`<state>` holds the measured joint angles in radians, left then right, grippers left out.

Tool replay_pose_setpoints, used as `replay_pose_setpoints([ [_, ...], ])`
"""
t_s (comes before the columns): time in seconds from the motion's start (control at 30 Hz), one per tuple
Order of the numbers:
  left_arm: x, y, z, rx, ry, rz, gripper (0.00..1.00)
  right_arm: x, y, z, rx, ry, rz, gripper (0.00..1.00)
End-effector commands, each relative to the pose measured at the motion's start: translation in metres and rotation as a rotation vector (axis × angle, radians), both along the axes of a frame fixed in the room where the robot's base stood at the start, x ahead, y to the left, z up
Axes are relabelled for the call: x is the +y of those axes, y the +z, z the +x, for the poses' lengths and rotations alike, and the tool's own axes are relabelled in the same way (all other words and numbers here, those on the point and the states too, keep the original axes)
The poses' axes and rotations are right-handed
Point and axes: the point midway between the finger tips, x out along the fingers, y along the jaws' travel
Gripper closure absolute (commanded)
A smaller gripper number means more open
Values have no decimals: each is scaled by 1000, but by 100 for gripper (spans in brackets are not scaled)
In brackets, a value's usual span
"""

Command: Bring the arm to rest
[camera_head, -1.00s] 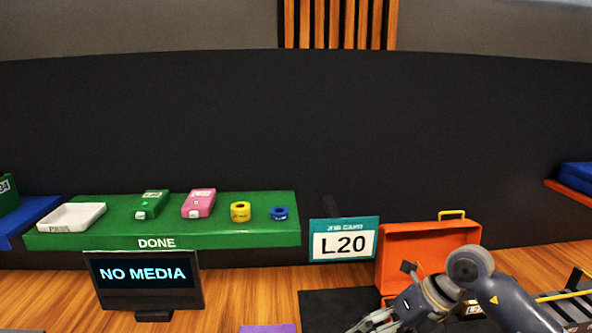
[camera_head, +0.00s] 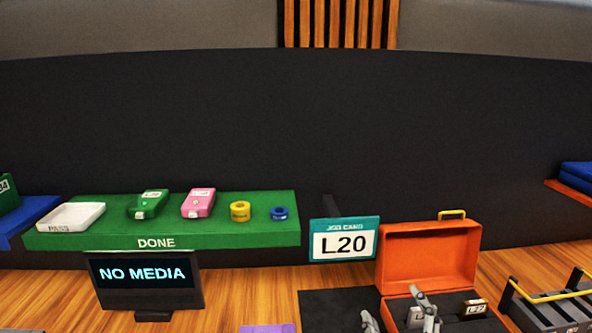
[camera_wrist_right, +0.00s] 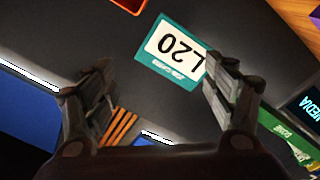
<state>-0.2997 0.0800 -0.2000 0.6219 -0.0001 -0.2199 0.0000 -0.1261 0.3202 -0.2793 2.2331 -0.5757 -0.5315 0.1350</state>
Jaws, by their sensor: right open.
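My right gripper (camera_head: 398,312) shows at the bottom edge of the head view, with its two grey fingers spread apart and pointing up. It is in front of the open orange case (camera_head: 430,253) and overlaps its lower part. In the right wrist view my right gripper (camera_wrist_right: 160,88) is open, with nothing between its fingers. The teal L20 card (camera_head: 344,239) stands left of the case; it also shows upside down in the wrist view (camera_wrist_right: 172,54), partly behind one finger. My left gripper is not in view.
A green DONE shelf (camera_head: 100,238) holds a white tray (camera_head: 70,217), green and pink devices, and yellow and blue rings. A NO MEDIA screen (camera_head: 145,276) stands below it. A dark rack with yellow handles (camera_head: 560,312) is at the right. Wood is bare near the screen.

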Motion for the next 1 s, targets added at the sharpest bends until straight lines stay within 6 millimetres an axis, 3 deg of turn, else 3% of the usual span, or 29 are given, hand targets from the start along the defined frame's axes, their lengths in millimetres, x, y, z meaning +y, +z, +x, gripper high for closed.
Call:
replay_pose_setpoints([
  [0.03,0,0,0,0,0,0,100,-12,-31,-13,119,-57,62,22],
  [0.2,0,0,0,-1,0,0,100,-38,-133,-80,552,-215,226,22],
  [0.3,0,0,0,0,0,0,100,-39,-174,-126,763,-265,286,22],
  [0.5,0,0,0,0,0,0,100,-29,-221,-207,1084,-307,355,22],
  [0.7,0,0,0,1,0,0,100,-15,-243,-278,1338,-315,397,22],
  [1.0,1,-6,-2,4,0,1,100,-14,-335,-257,1357,-322,382,22],
])
